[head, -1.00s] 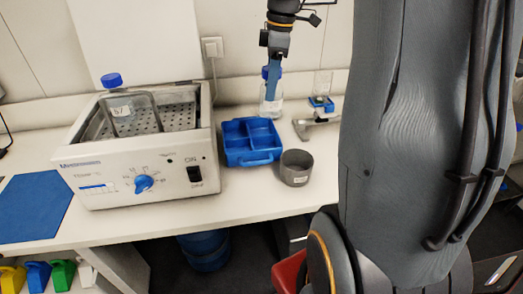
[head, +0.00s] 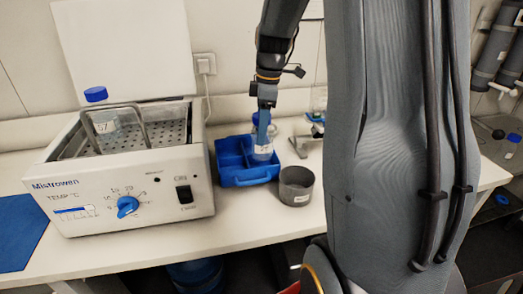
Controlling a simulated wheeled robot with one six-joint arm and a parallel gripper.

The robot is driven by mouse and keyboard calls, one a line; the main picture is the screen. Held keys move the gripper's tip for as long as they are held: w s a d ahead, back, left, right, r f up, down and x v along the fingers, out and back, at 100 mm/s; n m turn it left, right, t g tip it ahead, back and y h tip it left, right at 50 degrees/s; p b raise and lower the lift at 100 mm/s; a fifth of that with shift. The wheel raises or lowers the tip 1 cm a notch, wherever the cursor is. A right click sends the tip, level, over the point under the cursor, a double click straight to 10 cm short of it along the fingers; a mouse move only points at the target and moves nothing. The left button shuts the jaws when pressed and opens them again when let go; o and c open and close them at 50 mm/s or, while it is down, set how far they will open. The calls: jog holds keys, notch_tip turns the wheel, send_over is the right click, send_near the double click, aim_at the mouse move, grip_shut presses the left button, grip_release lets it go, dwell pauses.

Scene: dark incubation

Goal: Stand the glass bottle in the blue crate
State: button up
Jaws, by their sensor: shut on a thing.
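The clear glass bottle (head: 263,153) is upright in my gripper (head: 262,122), with a white label on its side. The gripper comes down from above and is shut on the bottle near its top; the blue cap is mostly hidden behind the fingers. The blue crate (head: 246,181) is a divided open box on the bench, right of the water bath. The bottle overlaps the crate's right compartment in the head view. I cannot tell whether its base touches the crate floor.
A water bath (head: 130,200) with a blue-capped flask (head: 107,124) stands left of the crate. A grey cup (head: 296,186) stands close at the crate's right front. A grey metal stand (head: 306,142) is behind it. A blue mat (head: 22,232) lies far left.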

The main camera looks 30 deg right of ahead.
jog(key=shift+f+p, duration=0.65)
jog(key=shift+f, duration=2.2)
jog(key=shift+f, duration=0.15)
jog(key=o, duration=1.4)
jog(key=r+b, duration=0.1)
jog(key=r, duration=0.3)
jog(key=d+r+b, duration=0.1)
jog(key=r, duration=0.3)
jog(key=r+b, duration=0.1)
jog(key=r, duration=0.3)
jog(key=shift+s+d+r, duration=0.15)
jog(key=shift+s, duration=0.15)
